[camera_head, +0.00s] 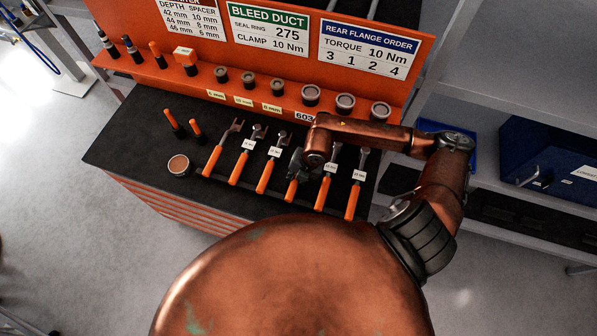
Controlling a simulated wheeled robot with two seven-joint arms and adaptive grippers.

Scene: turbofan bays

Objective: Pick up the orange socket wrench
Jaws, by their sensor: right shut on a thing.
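Several orange-handled wrenches lie in a row on the black bench top (130,150), among them one at the left end (214,160), one beside it (240,165) and one at the right end (352,200). My right gripper (297,172) reaches down into the middle of the row and is shut on an orange-handled wrench (291,190). The handle's lower end shows below the fingers; its head is hidden by the gripper and arm. I cannot tell whether this wrench is clear of the bench. My left gripper is not in view.
An orange back panel (215,72) carries signs and a shelf of several round sockets. A small round tin (178,165) stands left of the wrenches, near two short orange-handled tools (196,128). A blue bin (545,155) sits on the grey shelving at right.

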